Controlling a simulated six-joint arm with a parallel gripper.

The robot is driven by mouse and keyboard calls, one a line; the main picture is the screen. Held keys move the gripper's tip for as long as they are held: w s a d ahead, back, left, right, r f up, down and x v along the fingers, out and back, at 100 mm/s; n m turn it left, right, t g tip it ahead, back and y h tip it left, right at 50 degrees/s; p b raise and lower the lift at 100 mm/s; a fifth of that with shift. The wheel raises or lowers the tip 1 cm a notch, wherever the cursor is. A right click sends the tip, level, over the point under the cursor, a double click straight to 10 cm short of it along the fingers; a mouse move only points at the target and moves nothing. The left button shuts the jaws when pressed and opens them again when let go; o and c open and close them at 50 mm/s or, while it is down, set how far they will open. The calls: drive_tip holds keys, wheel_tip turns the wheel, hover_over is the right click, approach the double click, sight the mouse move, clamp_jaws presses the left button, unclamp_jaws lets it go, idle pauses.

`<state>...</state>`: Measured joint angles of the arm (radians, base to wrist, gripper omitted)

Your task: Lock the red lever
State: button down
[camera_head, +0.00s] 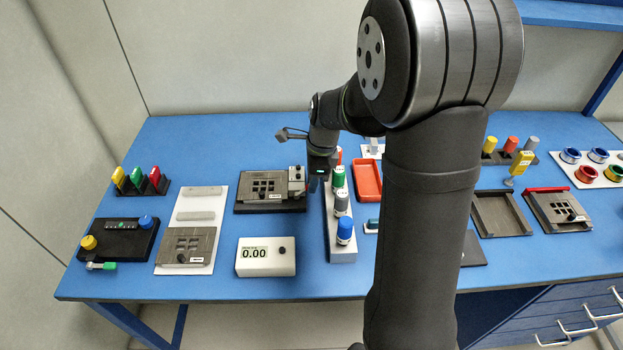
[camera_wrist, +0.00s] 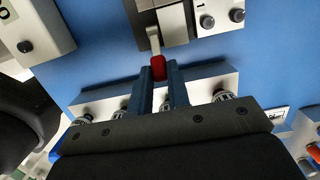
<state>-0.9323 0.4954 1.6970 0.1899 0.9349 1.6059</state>
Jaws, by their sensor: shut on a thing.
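The red lever (camera_wrist: 158,67) shows in the wrist view as a pale metal arm with a red tip, joined to a grey fixture at the top of the picture. My gripper (camera_wrist: 159,76) is shut on the red tip, with one blue-grey finger on each side. In the head view my gripper (camera_head: 318,183) is at the right end of the dark fixture (camera_head: 265,204), beside its grey side block (camera_head: 297,187). The lever cannot be made out there, behind my gripper.
A white rack (camera_head: 343,252) of coloured-capped holders stands close to the right of my gripper; it lies under my fingers in the wrist view (camera_wrist: 205,85). A meter (camera_head: 266,262) reading 0.00 stands in front of the fixture. A red tray (camera_head: 367,181) lies further right.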

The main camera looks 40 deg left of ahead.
drive_tip(key=c, duration=1.4)
unclamp_jaws()
drive_tip(key=shift+o, duration=0.2)
wheel_tip(320, 180, up, 17)
drive_tip(key=w+d, duration=0.2)
drive_tip(key=shift+r, duration=0.15)
